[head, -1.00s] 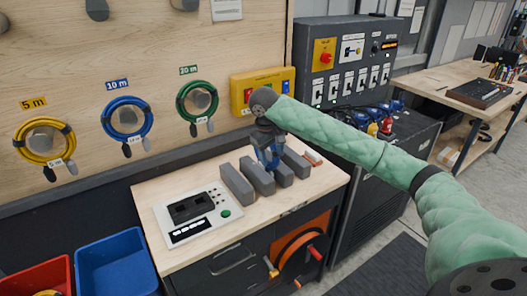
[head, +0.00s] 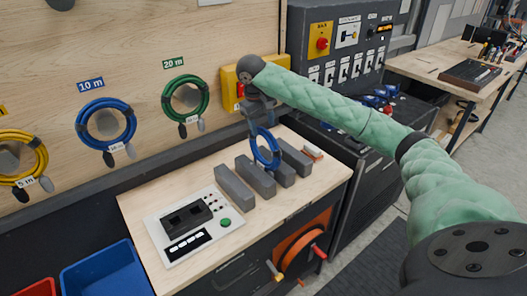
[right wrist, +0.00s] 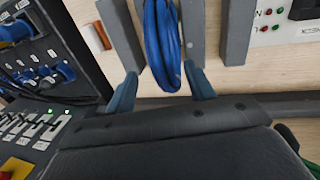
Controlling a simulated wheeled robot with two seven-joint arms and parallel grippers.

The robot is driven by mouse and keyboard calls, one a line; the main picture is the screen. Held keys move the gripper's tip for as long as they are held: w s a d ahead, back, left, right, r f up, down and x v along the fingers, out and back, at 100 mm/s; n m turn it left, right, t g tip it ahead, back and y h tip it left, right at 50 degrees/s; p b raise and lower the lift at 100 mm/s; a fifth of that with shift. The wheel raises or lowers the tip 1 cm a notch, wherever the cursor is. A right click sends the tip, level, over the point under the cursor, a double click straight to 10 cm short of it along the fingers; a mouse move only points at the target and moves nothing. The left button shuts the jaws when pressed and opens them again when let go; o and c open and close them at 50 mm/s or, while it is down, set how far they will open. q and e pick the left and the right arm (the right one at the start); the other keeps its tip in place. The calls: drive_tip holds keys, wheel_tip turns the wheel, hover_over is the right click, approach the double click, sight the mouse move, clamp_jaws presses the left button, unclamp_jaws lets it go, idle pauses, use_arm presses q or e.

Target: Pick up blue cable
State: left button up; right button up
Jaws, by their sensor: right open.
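A coiled blue cable (head: 266,150) stands upright as a ring between the grey blocks on the wooden bench. My right gripper (head: 259,121) is above it, pointing down, with its jaws open. In the right wrist view the blue cable (right wrist: 162,45) lies in the gap between the two spread fingertips of my right gripper (right wrist: 161,88), and I cannot tell whether they touch it. Another blue cable coil (head: 79,127) hangs on the wall board under the "10 m" label. My left gripper is not in view.
Grey blocks (head: 234,187) stand close around the cable. A panel with dark slots (head: 158,235) lies to their left. A green coil (head: 165,104) and a yellow coil (head: 38,160) hang on the board. A dark switch cabinet (head: 303,40) stands behind, right.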

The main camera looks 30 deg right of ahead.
sight(263, 130)
drive_tip(key=shift+f, duration=0.4)
drive_tip(key=shift+w+f, duration=0.15)
drive_tip(key=shift+f+p, duration=0.3)
drive_tip(key=shift+f, duration=0.1)
drive_tip(key=shift+s+d+f, duration=0.15)
drive_tip(key=shift+s+f, duration=0.1)
drive_tip(key=shift+f, duration=0.05)
drive_tip(key=shift+d+f+p, duration=0.2)
drive_tip(key=shift+f+p, duration=0.65)
drive_tip(key=shift+f, duration=0.4)
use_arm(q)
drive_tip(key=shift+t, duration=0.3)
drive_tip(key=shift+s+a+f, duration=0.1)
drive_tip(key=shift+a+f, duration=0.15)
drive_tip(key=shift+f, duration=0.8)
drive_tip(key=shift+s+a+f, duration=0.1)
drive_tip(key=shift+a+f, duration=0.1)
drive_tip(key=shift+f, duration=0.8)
use_arm(e)
drive_tip(key=shift+d+f, duration=0.1)
drive_tip(key=shift+f, duration=0.5)
drive_tip(key=shift+c, duration=0.2)
clamp_jaws()
